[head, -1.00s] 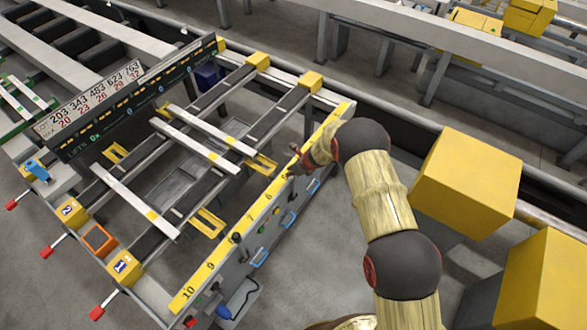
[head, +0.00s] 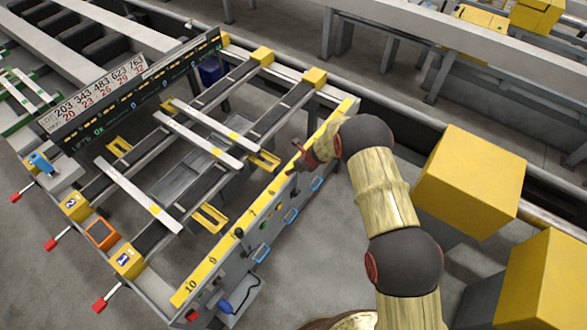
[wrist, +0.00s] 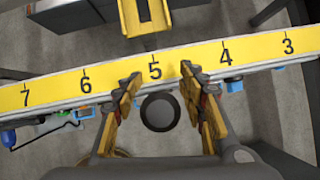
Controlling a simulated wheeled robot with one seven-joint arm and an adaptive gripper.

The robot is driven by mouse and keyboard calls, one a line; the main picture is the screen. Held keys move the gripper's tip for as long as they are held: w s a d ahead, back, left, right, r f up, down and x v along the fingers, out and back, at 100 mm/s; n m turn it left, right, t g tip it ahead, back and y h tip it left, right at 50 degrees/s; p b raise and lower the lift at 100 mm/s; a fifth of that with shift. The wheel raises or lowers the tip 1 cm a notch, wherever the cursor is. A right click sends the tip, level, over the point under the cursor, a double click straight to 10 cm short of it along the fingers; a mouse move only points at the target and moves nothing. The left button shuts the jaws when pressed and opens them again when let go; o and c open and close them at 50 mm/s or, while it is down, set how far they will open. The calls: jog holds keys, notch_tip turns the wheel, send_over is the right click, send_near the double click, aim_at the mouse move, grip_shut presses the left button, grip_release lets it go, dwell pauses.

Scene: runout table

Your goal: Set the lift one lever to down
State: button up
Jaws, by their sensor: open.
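My gripper (head: 296,162) is open above the outer side of the yellow numbered rail (head: 190,287). In the wrist view my gripper (wrist: 160,82) has a finger on each side of a round black knob (wrist: 160,112), just below the rail's 5 mark. The knob looks like the top of a lever and sits between the fingers, nearer their bases. I cannot tell whether they touch it. No label names it as lift one. Another black knob (head: 238,233) stands on the side panel near the 8 mark. The display board (head: 95,105) has a line reading LIFTS.
Yellow boxes (head: 470,190) stand to the right of my arm. Red-tipped handles (head: 98,305) stick out at the table's left end. Blue handles (head: 290,216) line the side panel. A yellow bracket (wrist: 147,18) lies beyond the rail in the wrist view.

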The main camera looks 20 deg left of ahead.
jog(key=v, duration=1.2)
dwell(0.3)
